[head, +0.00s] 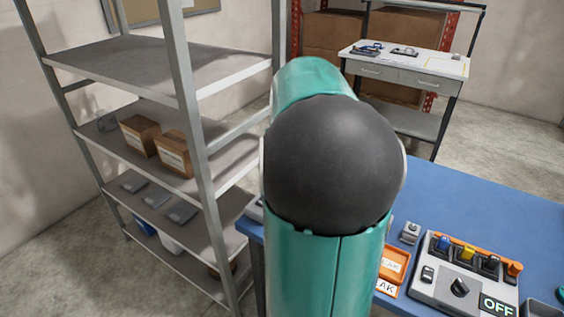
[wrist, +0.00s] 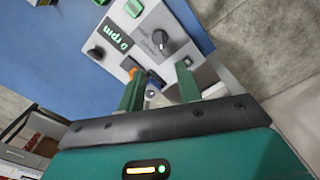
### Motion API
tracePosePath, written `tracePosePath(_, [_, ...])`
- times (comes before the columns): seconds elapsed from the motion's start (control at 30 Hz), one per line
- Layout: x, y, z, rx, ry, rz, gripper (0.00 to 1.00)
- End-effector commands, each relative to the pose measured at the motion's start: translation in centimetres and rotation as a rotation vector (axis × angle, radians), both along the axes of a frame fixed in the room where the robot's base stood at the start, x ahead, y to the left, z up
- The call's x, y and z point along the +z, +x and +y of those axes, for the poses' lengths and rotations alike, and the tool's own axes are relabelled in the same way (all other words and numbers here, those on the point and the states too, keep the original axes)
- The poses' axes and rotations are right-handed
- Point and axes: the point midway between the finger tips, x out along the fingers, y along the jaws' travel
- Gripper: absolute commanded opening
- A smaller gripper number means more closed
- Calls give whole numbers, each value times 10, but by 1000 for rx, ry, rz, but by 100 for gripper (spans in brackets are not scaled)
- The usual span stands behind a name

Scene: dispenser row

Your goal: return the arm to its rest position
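My arm, teal with a dark round joint, fills the middle of the head view and hides part of the blue table behind it. My gripper does not show in the head view. In the wrist view my gripper (wrist: 160,92) has its two green fingers apart, with a gap between them and nothing clearly held. Past the fingers is a light grey control panel with a dark knob (wrist: 159,38) and a green "0 rpm" display (wrist: 117,36). Whether the fingers touch anything there I cannot tell.
The blue table (head: 450,196) carries a control box (head: 437,281) reading OFF and an orange tray (head: 393,265). A grey shelf rack (head: 145,67) with boxes stands close on the left. A workbench (head: 405,62) is behind. Floor shows between rack and bench.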

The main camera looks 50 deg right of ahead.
Motion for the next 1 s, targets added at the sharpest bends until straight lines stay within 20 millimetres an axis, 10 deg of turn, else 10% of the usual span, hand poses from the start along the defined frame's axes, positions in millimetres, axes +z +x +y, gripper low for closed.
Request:
tracePosePath(0.47, [7,12,27,31,-25,-14,35])
tracePosePath(0.73, [30,36,156,159,-125,-126,35])
tracePosePath(1.0, [31,15,277,289,-158,-299,35])
